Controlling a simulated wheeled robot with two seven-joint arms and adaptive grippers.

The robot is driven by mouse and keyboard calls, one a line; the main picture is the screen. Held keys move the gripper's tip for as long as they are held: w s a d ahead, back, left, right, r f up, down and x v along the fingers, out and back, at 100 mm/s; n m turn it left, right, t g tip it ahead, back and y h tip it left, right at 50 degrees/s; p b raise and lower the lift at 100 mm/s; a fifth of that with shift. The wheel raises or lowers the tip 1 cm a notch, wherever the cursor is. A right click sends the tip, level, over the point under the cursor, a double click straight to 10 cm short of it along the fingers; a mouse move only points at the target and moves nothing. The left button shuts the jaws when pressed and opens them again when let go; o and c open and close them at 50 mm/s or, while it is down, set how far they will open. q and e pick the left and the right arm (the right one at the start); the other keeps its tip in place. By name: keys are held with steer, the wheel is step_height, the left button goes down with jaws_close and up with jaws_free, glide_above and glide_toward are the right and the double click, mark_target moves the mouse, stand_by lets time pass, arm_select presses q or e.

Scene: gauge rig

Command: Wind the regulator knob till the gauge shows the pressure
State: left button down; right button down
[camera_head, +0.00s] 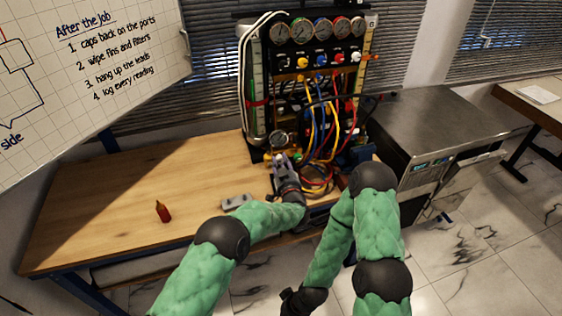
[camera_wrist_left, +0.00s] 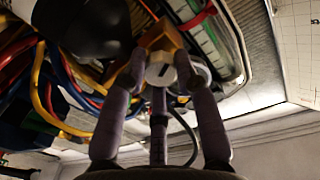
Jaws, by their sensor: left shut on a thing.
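The gauge rig (camera_head: 310,88) stands at the back of the wooden bench. A small round gauge (camera_head: 279,139) sits low at its front, its reading too small to make out. In the left wrist view, a dark round body (camera_wrist_left: 85,28), probably the gauge's housing, is beside a brass-coloured block (camera_wrist_left: 160,38). The pale regulator knob (camera_wrist_left: 161,70) is in front of this block. My left gripper (camera_head: 281,160) reaches in just below the gauge, its fingers shut on the knob's sides in the left wrist view (camera_wrist_left: 163,78). My right gripper (camera_head: 301,300) hangs low, dark and small, away from the rig.
Coloured hoses (camera_head: 318,120) loop down the rig's front, close to my left gripper. A red bottle (camera_head: 163,211) and a grey flat object (camera_head: 237,201) are on the bench (camera_head: 110,205), otherwise clear at left. A steel cabinet (camera_head: 435,125) stands at right.

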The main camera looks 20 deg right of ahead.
arm_select(q)
steer(key=shift+f+m, duration=0.2)
steer(key=shift+m, duration=0.4)
steer(key=c, duration=0.9)
jaws_free()
steer(key=shift+c, duration=0.2)
steer(key=shift+r, duration=0.1)
steer(key=s, duration=0.7)
steer(key=shift+s+a, duration=0.25)
